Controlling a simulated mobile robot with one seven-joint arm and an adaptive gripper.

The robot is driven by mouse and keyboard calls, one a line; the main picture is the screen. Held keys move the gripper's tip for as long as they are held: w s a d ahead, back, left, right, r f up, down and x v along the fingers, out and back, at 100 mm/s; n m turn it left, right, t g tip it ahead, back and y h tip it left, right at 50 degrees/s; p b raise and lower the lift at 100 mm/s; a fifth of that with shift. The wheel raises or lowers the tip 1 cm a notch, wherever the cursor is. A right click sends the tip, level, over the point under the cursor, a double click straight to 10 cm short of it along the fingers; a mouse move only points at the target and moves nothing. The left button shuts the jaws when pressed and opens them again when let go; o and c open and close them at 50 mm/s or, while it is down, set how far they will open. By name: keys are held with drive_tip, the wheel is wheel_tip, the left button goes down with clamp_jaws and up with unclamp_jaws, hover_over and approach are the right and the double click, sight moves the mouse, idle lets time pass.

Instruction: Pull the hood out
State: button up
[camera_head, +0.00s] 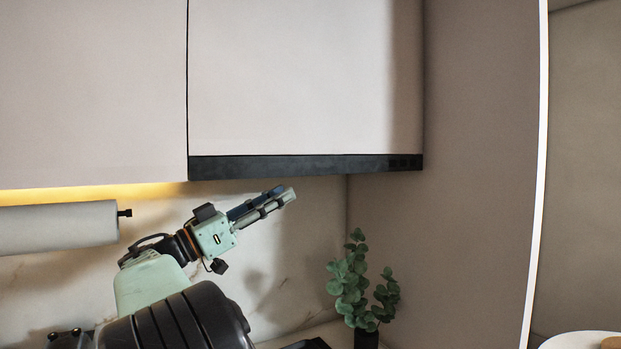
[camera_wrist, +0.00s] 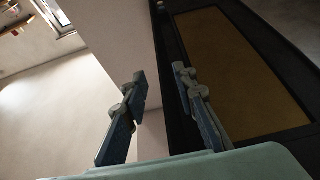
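The hood (camera_head: 305,166) is a thin black strip along the bottom of the right-hand upper cabinet. In the wrist view its underside shows as a dark frame around a tan panel (camera_wrist: 243,75). My gripper (camera_head: 288,194) appears just below the strip in the head view, its fingers pointing up and right. In the wrist view my gripper (camera_wrist: 160,80) is open, with nothing held between the fingers. The right finger overlaps the hood's dark front edge in that picture, and the left finger is over the paler surface beside it. I see no contact with the hood.
Pale upper cabinets (camera_head: 300,75) hang above. A white roll (camera_head: 58,227) is mounted under the left cabinet. A green plant (camera_head: 360,285) stands lower right of my gripper, near the side panel (camera_head: 480,170). A round white table (camera_head: 580,340) is at the bottom right.

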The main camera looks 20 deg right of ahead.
sight(324, 173)
drive_tip(key=p+x, duration=0.2)
drive_tip(key=x, duration=0.7)
drive_tip(key=shift+d+p, duration=0.3)
drive_tip(key=shift+d, duration=0.1)
clamp_jaws()
